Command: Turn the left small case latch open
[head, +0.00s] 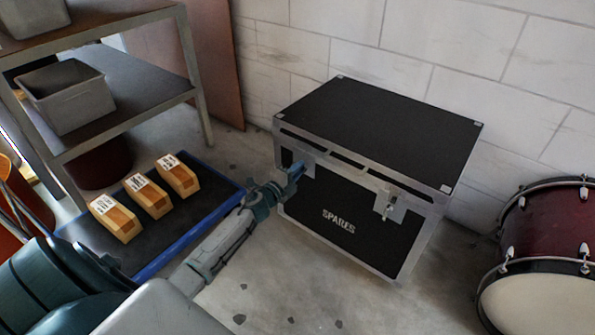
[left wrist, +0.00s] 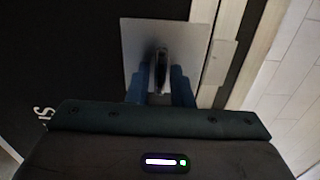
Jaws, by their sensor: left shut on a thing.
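The black case (head: 340,197) with metal edges and the word SPARES stands on the floor against the wall, its lid (head: 385,125) down. My left gripper (head: 297,172) is at the left latch on the case's front, and its fingers hide most of that latch in the head view. In the left wrist view, the two blue fingers (left wrist: 161,88) are shut on the dark turn piece of the left latch (left wrist: 137,40), in front of its square metal plate. The right latch (head: 390,207) is in plain view, apart from my gripper. My right gripper is not in view.
A red drum (head: 548,240) is at the right. The floor before the case is clear.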

